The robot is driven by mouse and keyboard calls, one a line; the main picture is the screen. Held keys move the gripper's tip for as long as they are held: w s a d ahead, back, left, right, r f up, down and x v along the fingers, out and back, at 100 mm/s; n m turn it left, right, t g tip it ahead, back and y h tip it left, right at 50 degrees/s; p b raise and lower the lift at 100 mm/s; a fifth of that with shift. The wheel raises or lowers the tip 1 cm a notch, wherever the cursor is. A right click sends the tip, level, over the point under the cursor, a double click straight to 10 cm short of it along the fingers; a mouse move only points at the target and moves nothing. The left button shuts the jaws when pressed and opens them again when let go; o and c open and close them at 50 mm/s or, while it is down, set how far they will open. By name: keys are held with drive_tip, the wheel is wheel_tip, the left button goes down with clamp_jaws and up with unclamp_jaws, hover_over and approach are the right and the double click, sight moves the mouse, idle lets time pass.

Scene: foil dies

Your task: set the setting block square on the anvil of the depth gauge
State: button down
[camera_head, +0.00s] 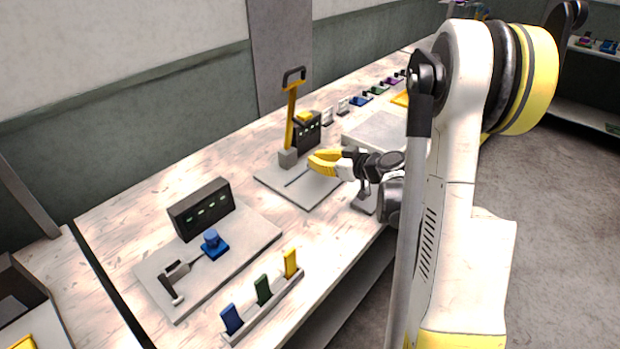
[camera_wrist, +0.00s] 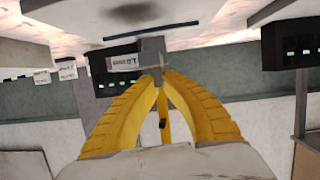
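My gripper (camera_head: 314,161) is over the middle plate in the head view, beside a yellow lever (camera_head: 291,112) on a grey base block (camera_head: 288,157). In the wrist view, its yellow fingers (camera_wrist: 162,76) come together at the tips, with nothing clearly between them. The grey base block (camera_wrist: 152,46) shows beyond the tips, with the lever behind the fingers. At the front-left station, a blue block with a round top (camera_head: 214,245) sits on a pale plate (camera_head: 158,262), near a small grey gauge-like fixture (camera_head: 172,283). I cannot tell which piece is the setting block.
Black readout boxes stand behind the front-left plate (camera_head: 201,209) and the middle plate (camera_head: 307,133). A front rack (camera_head: 262,312) holds blue, green and yellow tabs. A pale raised slab (camera_head: 378,132) lies right of the lever. Small coloured pieces line the bench's far end.

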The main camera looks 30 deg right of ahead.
drive_tip(key=shift+w+a+f, duration=0.5)
drive_tip(key=shift+a+f, duration=0.1)
drive_tip(key=shift+a, duration=0.15)
drive_tip(key=shift+f+b, duration=0.2)
drive_tip(key=shift+b, duration=0.1)
wheel_tip(320, 180, down, 4)
drive_tip(key=shift+w+r+b, duration=0.1)
drive_tip(key=shift+r+b, duration=0.05)
drive_tip(key=shift+b, duration=0.75)
drive_tip(key=shift+r, duration=0.1)
drive_tip(key=c, duration=1.6)
unclamp_jaws()
